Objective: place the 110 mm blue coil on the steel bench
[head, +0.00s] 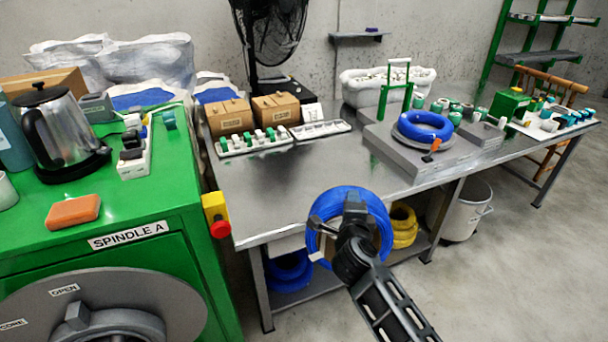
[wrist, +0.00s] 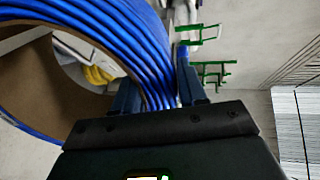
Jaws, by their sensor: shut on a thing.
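My gripper (head: 352,205) is shut on a blue coil (head: 330,204) and holds it upright in front of the steel bench's front edge. In the wrist view the fingers (wrist: 158,95) pinch the coil's wound side, and the blue coil (wrist: 100,22) fills the upper left with its brown inner core showing. The steel bench (head: 275,182) has a bare grey top behind the held coil. Another blue coil (head: 424,124) lies flat on a grey platform on the bench's right part, with an orange tag. I cannot read either coil's size.
A green cabinet (head: 120,215) with a red-yellow stop button (head: 216,215) borders the bench on the left. Small boxes (head: 230,117) and connector trays (head: 320,129) stand along the back. Yellow coils (head: 403,225) and blue coils (head: 288,271) lie on the lower shelf. The bench's front middle is clear.

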